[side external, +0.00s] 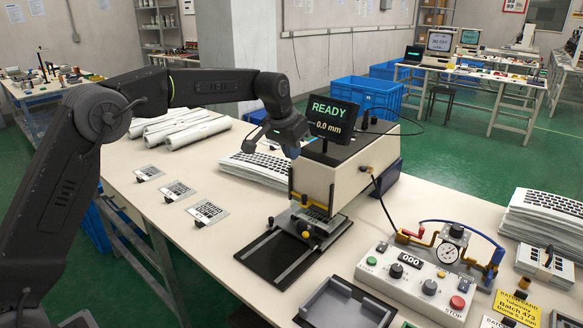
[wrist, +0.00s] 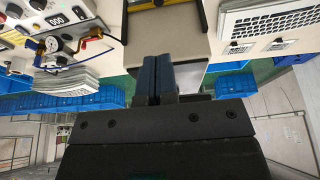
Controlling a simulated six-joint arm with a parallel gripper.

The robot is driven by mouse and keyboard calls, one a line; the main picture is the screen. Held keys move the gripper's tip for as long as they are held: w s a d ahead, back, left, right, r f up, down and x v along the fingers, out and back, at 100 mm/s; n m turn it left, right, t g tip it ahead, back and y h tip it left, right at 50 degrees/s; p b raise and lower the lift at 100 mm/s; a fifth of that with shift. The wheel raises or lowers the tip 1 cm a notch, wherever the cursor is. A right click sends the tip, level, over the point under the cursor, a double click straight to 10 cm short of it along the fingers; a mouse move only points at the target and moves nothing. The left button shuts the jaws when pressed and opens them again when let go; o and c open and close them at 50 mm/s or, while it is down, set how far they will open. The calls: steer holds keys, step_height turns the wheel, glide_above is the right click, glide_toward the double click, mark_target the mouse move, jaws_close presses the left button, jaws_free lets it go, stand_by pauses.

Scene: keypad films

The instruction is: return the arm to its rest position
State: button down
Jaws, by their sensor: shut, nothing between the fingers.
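My gripper (side external: 291,152) is shut and empty in the side view. It hangs in the air just left of the beige press machine (side external: 345,155), level with its upper part. In the wrist view its two dark blue fingers (wrist: 157,72) lie together, and the machine's beige body (wrist: 160,25) is in front of them. From the side, my arm reaches out over the table from the left. Three patterned keypad films (side external: 178,191) lie in a row on the table at the left.
The machine's screen (side external: 332,118) reads READY, 0.0 mm. A dark slide plate (side external: 277,258) extends in front. A control box with a dial gauge (side external: 425,280), a grey tray (side external: 345,305), a film stack (side external: 543,218) and white rolls (side external: 190,133) occupy the table (side external: 215,255).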

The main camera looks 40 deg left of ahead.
steer(key=s+d+r+t, duration=0.1)
steer(key=s+r, duration=0.3)
steer(key=s, duration=0.6)
steer(key=s+d+r, duration=0.1)
steer(key=s+r, duration=0.3)
steer(key=s, duration=0.6)
steer(key=s+f, duration=0.3)
steer(key=s, duration=0.6)
steer(key=s+f, duration=0.4)
steer(key=s, duration=0.5)
steer(key=shift+s+t, duration=0.3)
